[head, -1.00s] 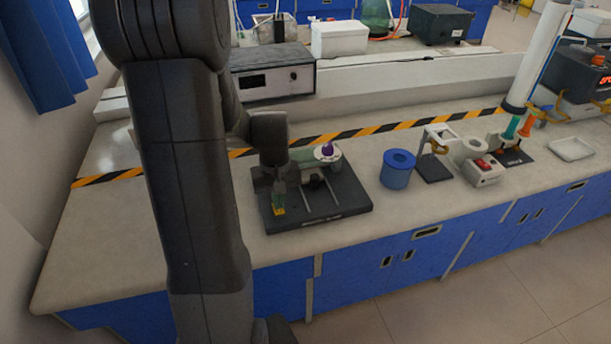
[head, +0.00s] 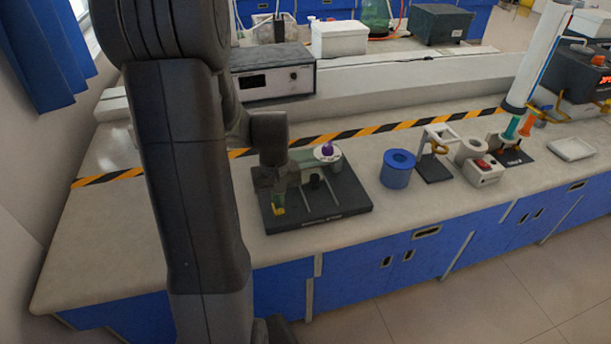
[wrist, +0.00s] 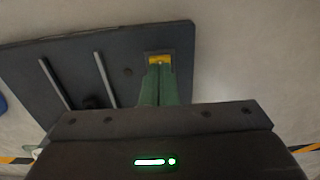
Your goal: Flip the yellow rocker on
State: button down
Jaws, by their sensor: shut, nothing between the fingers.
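The yellow rocker (wrist: 159,59) shows in the wrist view as a yellow strip in a dark housing on the black base board. In the head view the yellow rocker (head: 279,211) is at the board's left front part. My gripper (wrist: 160,68) is shut and empty, its green fingertips together at the rocker's edge in the wrist view. In the head view my gripper (head: 278,204) points down at the rocker and partly hides it. I cannot tell whether the tips touch it, nor which way the rocker is tilted.
The black base board (head: 340,200) carries two metal rods and a white round part with a purple knob (head: 327,149). A blue cylinder (head: 397,169) stands to its right, then a white stand and a box with a red button (head: 483,167). The bench front-left is bare.

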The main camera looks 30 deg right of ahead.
jog(key=shift+f+b, duration=0.7)
jog(key=shift+f, duration=0.2)
dwell(0.4)
jog(key=shift+r, duration=0.1)
jog(key=shift+r+p, duration=2.75)
jog(key=shift+r, duration=0.7)
jog(key=shift+f, duration=0.1)
notch_tip(320, 180, down, 7)
jog(key=b, duration=0.5)
jog(key=shift+b, duration=0.3)
